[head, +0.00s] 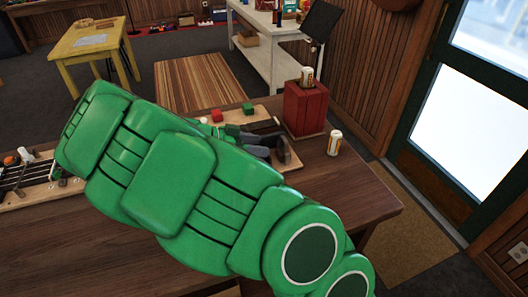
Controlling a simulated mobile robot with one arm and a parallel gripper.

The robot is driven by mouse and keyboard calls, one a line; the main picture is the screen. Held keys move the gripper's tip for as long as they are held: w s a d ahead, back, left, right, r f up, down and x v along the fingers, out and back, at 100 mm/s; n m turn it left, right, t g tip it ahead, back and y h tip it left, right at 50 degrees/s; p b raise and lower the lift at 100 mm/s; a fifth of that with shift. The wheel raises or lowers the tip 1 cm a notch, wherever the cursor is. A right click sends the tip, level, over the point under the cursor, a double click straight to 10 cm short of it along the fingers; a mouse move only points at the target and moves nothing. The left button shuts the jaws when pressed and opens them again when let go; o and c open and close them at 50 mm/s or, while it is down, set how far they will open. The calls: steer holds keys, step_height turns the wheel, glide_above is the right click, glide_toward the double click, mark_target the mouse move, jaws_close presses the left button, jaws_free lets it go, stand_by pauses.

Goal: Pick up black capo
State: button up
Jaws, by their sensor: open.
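I cannot make out the black capo for certain. A small dark object (262,127) lies on a wooden board (293,160) on the brown table, close to my gripper, but it is too small to name. My gripper (275,146) is low over that board, with its dark grey fingers partly showing behind my green arm. It is open, and I see nothing held between the fingers. My arm hides much of the board and the table's middle.
A red box (305,107) with a can (307,77) on top stands right of the board. Another can (334,143) stands beside it. Red (217,115) and green (248,108) blocks sit at the back. A stringed instrument neck (20,176) lies left. The table's right front is clear.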

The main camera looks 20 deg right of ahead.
steer(key=shift+c, duration=0.5)
steer(key=c, duration=0.7)
steer(key=shift+r, duration=0.15)
